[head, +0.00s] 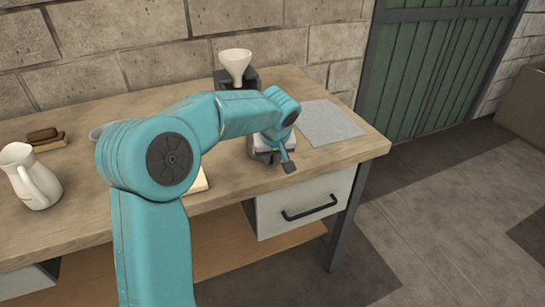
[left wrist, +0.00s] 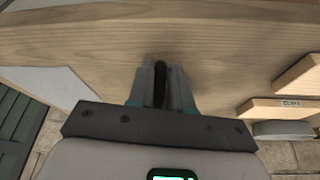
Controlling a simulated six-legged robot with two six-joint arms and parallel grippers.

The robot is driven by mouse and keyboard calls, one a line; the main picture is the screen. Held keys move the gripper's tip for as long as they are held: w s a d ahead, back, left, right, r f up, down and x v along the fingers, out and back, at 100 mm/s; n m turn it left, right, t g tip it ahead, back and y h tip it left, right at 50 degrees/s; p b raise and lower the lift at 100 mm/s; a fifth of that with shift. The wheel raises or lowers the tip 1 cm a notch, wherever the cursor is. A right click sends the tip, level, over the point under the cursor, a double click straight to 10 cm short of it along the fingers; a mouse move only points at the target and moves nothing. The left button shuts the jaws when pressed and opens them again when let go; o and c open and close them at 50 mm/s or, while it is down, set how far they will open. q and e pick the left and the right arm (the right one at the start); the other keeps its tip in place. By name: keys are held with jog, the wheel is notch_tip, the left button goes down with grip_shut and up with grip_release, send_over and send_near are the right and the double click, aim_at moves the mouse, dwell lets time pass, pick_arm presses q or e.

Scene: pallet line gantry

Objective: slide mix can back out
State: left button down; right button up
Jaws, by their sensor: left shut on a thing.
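I cannot tell whether this piece is part of the mix can. My right gripper is not in view.
A grey mat (head: 325,124) lies right of the stand. A white jug (head: 30,178) and a brown brush (head: 43,139) are at the left. A white drawer (head: 308,203) with a dark handle sits under the bench. Bare bench top lies around the mat.

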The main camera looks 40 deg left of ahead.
pick_arm(q)
jog(key=shift+w, duration=0.1)
jog(key=c, duration=1)
grip_release()
jog(key=shift+a, duration=0.1)
jog(key=shift+o, duration=0.2)
jog(key=p+v, duration=0.1)
jog(key=v, duration=1.5)
jog(key=shift+r, duration=0.2)
jog(key=shift+f, duration=0.15)
